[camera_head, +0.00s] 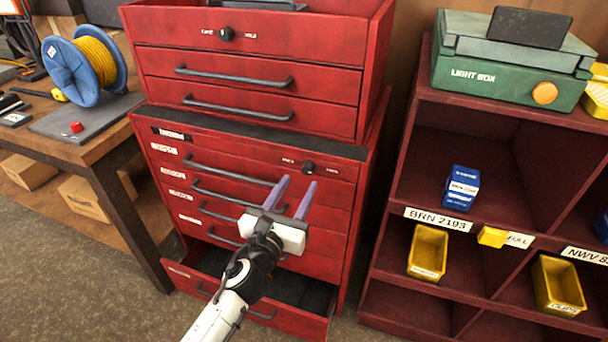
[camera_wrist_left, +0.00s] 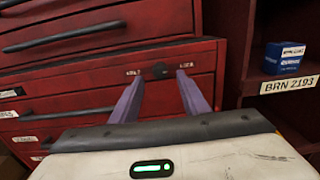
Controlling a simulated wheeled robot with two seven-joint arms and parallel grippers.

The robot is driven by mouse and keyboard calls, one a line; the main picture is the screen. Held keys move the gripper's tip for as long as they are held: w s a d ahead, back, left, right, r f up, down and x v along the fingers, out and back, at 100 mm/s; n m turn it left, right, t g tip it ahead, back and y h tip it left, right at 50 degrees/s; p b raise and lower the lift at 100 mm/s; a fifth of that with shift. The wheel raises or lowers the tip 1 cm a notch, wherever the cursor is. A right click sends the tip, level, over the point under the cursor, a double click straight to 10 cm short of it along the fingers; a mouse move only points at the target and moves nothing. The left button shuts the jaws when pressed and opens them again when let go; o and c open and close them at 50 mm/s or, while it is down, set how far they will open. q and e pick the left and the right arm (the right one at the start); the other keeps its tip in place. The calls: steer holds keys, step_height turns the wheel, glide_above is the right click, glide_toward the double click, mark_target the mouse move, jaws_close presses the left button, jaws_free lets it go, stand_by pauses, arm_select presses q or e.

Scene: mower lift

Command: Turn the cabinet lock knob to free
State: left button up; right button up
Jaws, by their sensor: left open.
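The red tool cabinet (camera_head: 330,215) stands in the middle of the head view. Its small black lock knob (camera_head: 308,167) sits at the upper right of its front, with a small white label on each side. In the left wrist view the knob (camera_wrist_left: 159,70) shows between my fingertips. My left gripper (camera_head: 297,181) is open, its two purple fingers pointing at the knob from the front. I cannot tell whether either finger touches it. A second black knob (camera_head: 226,34) is on the upper red chest (camera_head: 330,80). My right gripper is not in view.
The cabinet's bottom drawer (camera_head: 315,322) is pulled out below my left arm. Dark bar handles (camera_head: 235,173) stick out from the drawers. A red shelf (camera_head: 405,165) with yellow bins stands at right; a wooden bench (camera_head: 95,150) with a blue cable reel (camera_head: 75,75) is at left.

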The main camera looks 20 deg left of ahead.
mark_target(307, 171)
arm_select(q)
steer(key=w, duration=0.5)
steer(key=shift+w, duration=0.15)
steer(key=c, duration=1.1)
steer(key=shift+o, duration=0.2)
